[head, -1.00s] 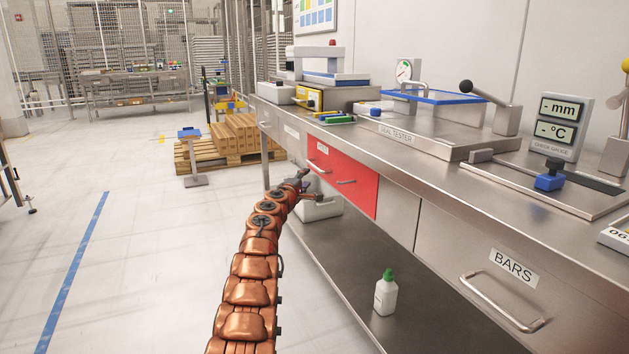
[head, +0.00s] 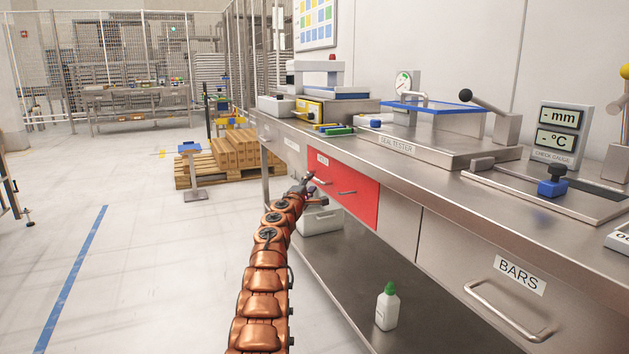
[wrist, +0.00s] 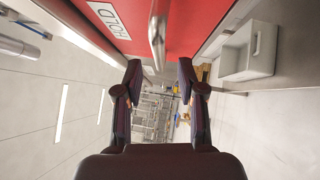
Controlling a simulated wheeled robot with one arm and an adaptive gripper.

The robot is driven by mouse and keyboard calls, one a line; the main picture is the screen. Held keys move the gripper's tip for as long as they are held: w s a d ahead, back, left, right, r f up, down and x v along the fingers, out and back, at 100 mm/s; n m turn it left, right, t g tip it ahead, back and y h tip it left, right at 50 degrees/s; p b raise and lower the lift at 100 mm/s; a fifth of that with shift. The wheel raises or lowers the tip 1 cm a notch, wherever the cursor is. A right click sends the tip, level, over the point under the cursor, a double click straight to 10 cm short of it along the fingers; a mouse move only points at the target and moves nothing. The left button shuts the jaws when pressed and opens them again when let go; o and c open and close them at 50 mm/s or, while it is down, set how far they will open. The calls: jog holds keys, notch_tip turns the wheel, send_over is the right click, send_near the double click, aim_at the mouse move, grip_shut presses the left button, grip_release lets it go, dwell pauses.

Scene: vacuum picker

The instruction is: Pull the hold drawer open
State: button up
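The red hold drawer (head: 360,207) is in the bench front in the head view and looks closed, flush with the panels beside it. In the wrist view its red front (wrist: 205,12) fills the top, with the HOLD label (wrist: 105,18). The drawer's bar handle (wrist: 157,35) hangs between and beyond my fingertips, apart from them. My gripper (wrist: 160,80) is open and empty, one finger to each side of the handle's line.
The BARS drawer (head: 470,265) with its handle is nearer on the right. A pale bin (head: 318,220) and a green-capped bottle (head: 387,308) stand on the lower shelf. A pallet of boxes (head: 235,150) is beyond.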

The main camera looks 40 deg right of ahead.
aim_at(314, 179)
jog(key=shift+x, duration=1.45)
jog(key=shift+w+d+r+p, duration=0.2)
jog(key=shift+d+p, duration=0.2)
jog(key=shift+d, duration=0.25)
jog(key=shift+w+d+f, duration=0.1)
grip_shut()
